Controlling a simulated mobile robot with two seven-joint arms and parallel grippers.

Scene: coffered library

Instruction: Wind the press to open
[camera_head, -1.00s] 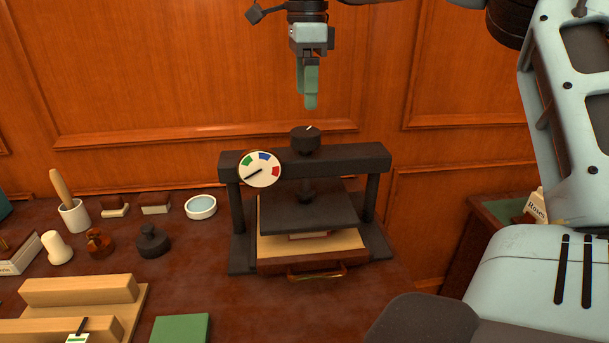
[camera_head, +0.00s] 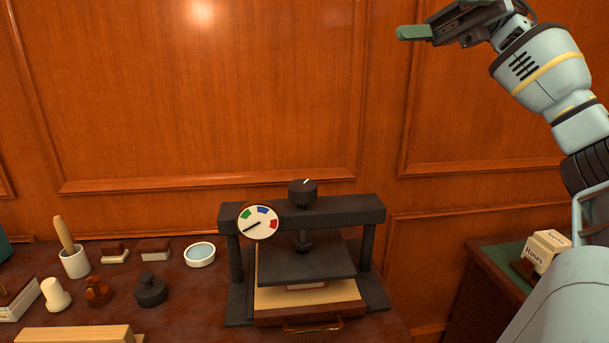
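The black press (camera_head: 345,209) stands on the dark wooden table against the panelled wall. Its round knob (camera_head: 302,193) with a white mark sits on top of the crossbar. A white dial (camera_head: 258,223) with green, blue and red sectors is on the crossbar's left; its needle points to the lower left, outside the colours. The black platen (camera_head: 305,264) is raised above a wooden board (camera_head: 300,298), with a small book (camera_head: 306,286) between. My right gripper (camera_head: 415,33) is up at the top right, away from the press, pointing left; its finger opening is unclear. My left gripper is not in view.
Several small items stand left of the press: a white dish (camera_head: 200,254), a black weight (camera_head: 150,290) and a cup with a wooden handle (camera_head: 75,261). A box marked Roses (camera_head: 546,250) is on the green-topped table at right. The space above the knob is clear.

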